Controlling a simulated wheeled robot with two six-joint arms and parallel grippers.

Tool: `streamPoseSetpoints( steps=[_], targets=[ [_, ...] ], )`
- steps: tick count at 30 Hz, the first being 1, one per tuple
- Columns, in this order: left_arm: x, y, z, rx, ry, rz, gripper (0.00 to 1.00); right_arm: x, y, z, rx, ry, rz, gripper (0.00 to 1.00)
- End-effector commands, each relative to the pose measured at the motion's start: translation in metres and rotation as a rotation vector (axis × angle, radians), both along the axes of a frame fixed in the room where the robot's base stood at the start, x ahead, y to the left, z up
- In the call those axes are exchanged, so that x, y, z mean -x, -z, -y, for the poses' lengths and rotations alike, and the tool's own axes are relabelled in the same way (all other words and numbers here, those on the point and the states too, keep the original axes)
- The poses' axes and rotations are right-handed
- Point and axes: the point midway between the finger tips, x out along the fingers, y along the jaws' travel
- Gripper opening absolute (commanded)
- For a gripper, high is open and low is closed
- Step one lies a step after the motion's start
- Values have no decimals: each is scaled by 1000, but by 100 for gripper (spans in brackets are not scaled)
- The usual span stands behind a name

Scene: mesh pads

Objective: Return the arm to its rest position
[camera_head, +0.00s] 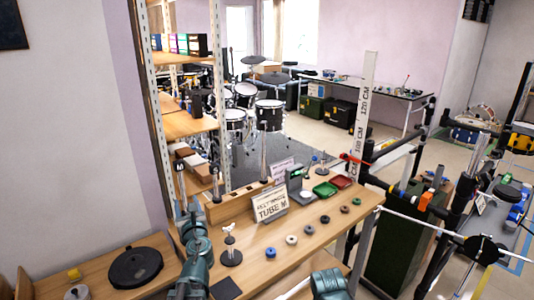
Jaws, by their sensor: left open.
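My left arm reaches up from the bottom of the view, left of centre, over the left end of the wooden table (330,222). Its gripper (182,208) is at the far end of the arm, close to the shelf post. It is small in the view; its fingers stand open and I see nothing held between them. A teal part of my right arm shows at the bottom edge, right of centre, by the table's front. My right gripper is not visible.
The table holds a "TUBE M" sign (270,204), several small round pads, a green tray (325,189), a red tray (342,182) and a small stand (230,246). A black disc (136,268) lies on the left table. Shelf posts rise behind my left gripper; a black rack stands right.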

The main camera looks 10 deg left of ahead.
Motion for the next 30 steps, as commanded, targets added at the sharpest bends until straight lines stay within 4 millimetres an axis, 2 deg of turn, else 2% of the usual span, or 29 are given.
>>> streamPoseSetpoints(
  steps=[2,4,8,11,12,16,18,21,24,27,30],
  targets=[
    [1,-1,5,74,-15,32,57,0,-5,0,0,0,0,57],
    [4,1,14,226,-55,95,57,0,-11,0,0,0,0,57],
    [18,24,48,693,-214,250,57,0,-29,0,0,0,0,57],
    [38,58,92,1081,-410,339,57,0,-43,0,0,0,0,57],
    [49,72,114,1220,-506,361,57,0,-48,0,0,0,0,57],
    [92,110,188,1557,-852,387,57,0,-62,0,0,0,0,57],
    [118,123,225,1659,-1033,379,57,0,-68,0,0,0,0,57],
    [153,132,269,1732,-1264,359,57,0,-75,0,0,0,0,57],
    [181,135,301,1750,-1440,338,57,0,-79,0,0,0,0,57],
    [200,136,321,1744,-1556,325,57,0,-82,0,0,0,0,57],
    [210,136,330,1736,-1614,317,57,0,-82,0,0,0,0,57]
  ],
)
